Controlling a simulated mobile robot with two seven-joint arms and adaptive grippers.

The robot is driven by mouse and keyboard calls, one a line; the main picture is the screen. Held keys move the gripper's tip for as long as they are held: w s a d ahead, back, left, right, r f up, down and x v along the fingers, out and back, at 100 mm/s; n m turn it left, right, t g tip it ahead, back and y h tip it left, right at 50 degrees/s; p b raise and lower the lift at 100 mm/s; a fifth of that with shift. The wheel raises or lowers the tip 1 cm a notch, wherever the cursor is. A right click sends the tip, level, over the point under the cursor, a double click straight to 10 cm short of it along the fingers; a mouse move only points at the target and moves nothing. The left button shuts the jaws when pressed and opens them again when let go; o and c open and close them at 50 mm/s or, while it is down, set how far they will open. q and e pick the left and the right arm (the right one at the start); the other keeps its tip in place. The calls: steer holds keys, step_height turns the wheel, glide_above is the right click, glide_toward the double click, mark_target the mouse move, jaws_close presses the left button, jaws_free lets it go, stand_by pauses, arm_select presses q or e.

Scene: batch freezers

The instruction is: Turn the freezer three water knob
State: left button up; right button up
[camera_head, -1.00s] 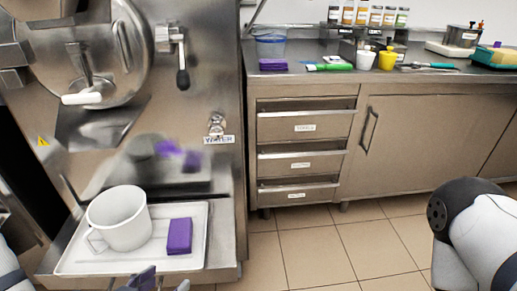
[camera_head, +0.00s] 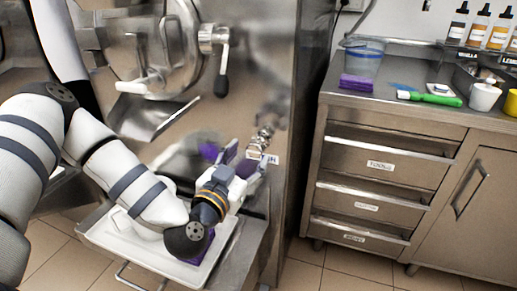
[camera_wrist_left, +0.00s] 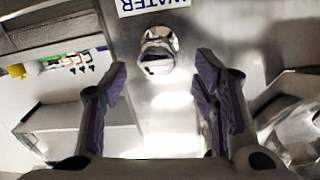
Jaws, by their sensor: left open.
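The water knob (camera_head: 262,137) is a small metal tap-like knob on the freezer's steel front (camera_head: 275,60), above a partly hidden label. In the left wrist view the knob (camera_wrist_left: 158,50) shows below an upside-down "WATER" label (camera_wrist_left: 155,5). My left gripper (camera_head: 243,160) is open just below and left of the knob in the head view. In the left wrist view, its purple-padded fingers (camera_wrist_left: 162,75) are spread on either side of the knob's line, with the knob ahead of the tips; contact is not visible. My right gripper is out of view.
A white tray (camera_head: 105,240) sits below my left arm, which hides most of the white jug and part of a purple block (camera_head: 205,243). A black-handled lever (camera_head: 221,85) hangs above. A drawer counter (camera_head: 385,125) with bottles and tools stands to the right.

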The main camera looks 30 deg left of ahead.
mark_target(253, 151)
arm_select(q)
steer(key=w, duration=0.4)
steer(key=shift+w+a, duration=0.25)
steer(key=shift+a, duration=0.1)
steer(key=c, duration=1.2)
steer(key=shift+o, duration=0.2)
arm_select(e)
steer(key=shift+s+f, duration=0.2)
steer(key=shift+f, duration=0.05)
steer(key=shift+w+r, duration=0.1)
arm_select(q)
steer(key=shift+r+n, duration=0.1)
steer(key=shift+n, duration=0.9)
steer(key=shift+n+p, duration=0.4)
steer(key=shift+n, duration=0.6)
steer(key=n, duration=0.4)
steer(key=shift+f, duration=0.2)
steer(key=shift+f+n, duration=0.1)
steer(key=shift+n, duration=2.1)
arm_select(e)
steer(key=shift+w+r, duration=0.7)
